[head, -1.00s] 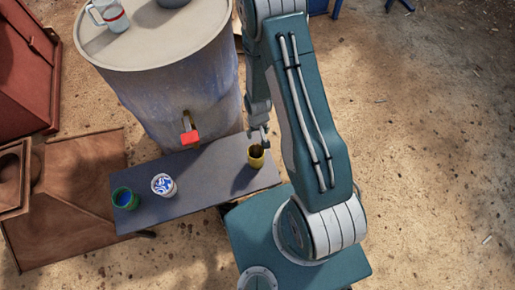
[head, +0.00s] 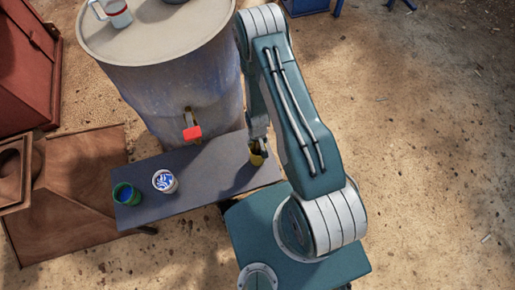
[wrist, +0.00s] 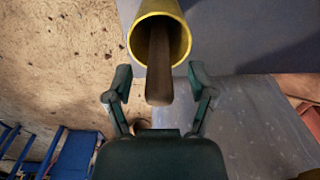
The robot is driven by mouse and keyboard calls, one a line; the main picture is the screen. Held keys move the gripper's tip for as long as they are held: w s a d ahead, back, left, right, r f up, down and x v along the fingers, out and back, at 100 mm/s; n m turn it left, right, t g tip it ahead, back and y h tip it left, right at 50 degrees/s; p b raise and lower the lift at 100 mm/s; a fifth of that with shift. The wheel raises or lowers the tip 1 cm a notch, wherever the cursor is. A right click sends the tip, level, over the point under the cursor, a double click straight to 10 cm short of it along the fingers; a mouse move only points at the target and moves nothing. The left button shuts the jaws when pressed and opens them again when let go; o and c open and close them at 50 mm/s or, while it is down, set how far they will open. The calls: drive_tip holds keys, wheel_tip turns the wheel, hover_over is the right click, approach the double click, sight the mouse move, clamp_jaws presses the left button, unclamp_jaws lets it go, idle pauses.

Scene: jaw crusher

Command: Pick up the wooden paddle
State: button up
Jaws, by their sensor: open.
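The wooden paddle (wrist: 161,85) is a brown stick that leans out of a yellow cup (wrist: 144,38) in the wrist view. Its rounded end points toward my gripper (wrist: 158,88). My gripper is open, with one finger on each side of the paddle's end and a gap to each. I cannot tell how far apart they are in depth. In the head view the yellow cup (head: 256,155) stands at the right end of the dark bench (head: 205,185). My arm's end is just above it and hides most of the gripper and paddle.
A white and blue cup (head: 164,181) and a green cup (head: 126,194) stand farther left on the bench. A large barrel (head: 178,85) with a red tap (head: 192,133) stands right behind it. A clear mug (head: 115,12) sits on the barrel.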

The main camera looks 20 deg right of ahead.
drive_tip(key=shift+a+f, duration=0.1)
drive_tip(key=shift+a, duration=0.05)
drive_tip(key=shift+d, duration=0.25)
clamp_jaws()
drive_tip(key=shift+a, duration=0.1)
